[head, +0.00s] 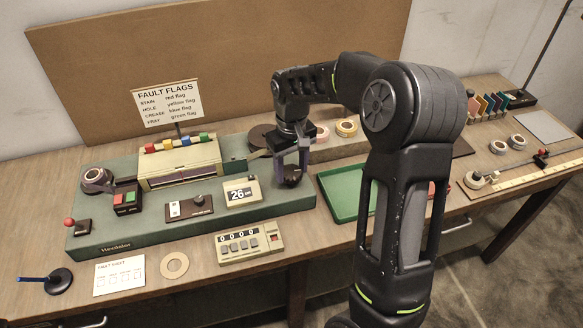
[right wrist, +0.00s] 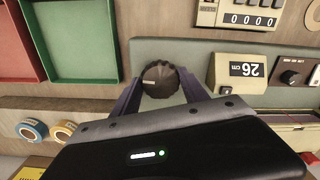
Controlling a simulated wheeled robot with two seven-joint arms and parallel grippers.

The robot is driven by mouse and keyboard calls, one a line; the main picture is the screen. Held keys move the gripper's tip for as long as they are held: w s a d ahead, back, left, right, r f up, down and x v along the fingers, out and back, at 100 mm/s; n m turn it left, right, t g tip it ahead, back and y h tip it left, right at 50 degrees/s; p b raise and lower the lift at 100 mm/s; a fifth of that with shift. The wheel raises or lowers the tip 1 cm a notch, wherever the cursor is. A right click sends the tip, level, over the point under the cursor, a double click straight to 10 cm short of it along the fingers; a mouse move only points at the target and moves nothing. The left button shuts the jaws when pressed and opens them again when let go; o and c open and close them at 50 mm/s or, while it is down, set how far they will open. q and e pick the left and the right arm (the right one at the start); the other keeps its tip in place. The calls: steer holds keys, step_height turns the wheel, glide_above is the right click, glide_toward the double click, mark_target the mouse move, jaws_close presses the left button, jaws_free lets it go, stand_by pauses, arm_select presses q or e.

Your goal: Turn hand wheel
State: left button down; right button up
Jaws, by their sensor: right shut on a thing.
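The hand wheel (right wrist: 162,82) is a dark, ribbed round knob at the front right of the green winding machine (head: 150,229). It also shows in the head view (head: 292,177), partly covered by my right gripper (head: 291,163). In the right wrist view, the two purple-grey fingers of my right gripper (right wrist: 160,89) stand on either side of the knob, shut on it. My left gripper is not in view.
A display reading 26 cm (head: 241,193) stands just left of the wheel. A green tray (head: 340,194) lies to its right. A counter (head: 249,244) is on the table in front. Tape rolls (head: 346,128) stand behind my right arm.

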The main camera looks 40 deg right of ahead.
mark_target(292, 172)
steer(key=o, duration=1.4)
steer(key=shift+r+b, duration=0.5)
steer(key=shift+r, duration=3.4)
